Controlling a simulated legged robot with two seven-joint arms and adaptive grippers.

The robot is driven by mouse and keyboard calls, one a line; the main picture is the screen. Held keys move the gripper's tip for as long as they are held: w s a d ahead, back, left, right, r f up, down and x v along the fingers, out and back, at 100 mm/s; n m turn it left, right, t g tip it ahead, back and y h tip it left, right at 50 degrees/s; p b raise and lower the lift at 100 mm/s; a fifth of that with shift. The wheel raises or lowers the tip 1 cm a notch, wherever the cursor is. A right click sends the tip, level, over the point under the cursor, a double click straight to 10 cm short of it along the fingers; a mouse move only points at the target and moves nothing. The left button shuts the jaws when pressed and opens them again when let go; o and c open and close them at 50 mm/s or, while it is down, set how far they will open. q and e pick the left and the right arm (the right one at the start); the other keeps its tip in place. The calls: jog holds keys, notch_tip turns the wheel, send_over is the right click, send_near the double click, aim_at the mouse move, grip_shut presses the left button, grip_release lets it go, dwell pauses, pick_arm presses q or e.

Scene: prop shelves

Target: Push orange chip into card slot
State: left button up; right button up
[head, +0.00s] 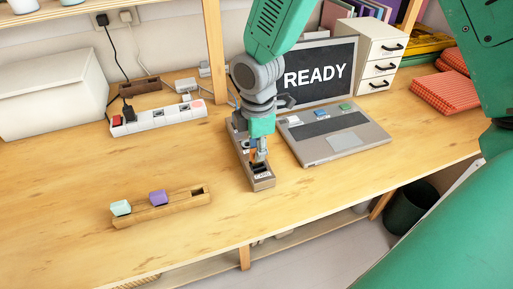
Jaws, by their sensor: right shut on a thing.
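My right gripper (260,155) points down over the front end of a narrow box with dark slots, the card slot unit (262,183). It is shut on the orange chip (256,158), of which only a small bit shows between the fingertips. The chip is at or just above a dark slot; I cannot tell how deep it sits. The back of the unit is partly hidden by my arm. My left gripper is not in view.
A wooden holder (165,210) at front left carries a mint chip (120,208) and a purple chip (158,197); its right slot is empty. A laptop (345,145) reading READY stands right of the unit. A power strip (157,120) lies behind left.

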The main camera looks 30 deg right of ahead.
jog(key=shift+f+p, duration=0.6)
jog(key=shift+f, duration=0.85)
grip_shut()
dwell(2.9)
jog(key=o, duration=0.9)
grip_release()
jog(key=shift+d, duration=0.1)
notch_tip(320, 180, up, 12)
jog(key=shift+f, duration=0.1)
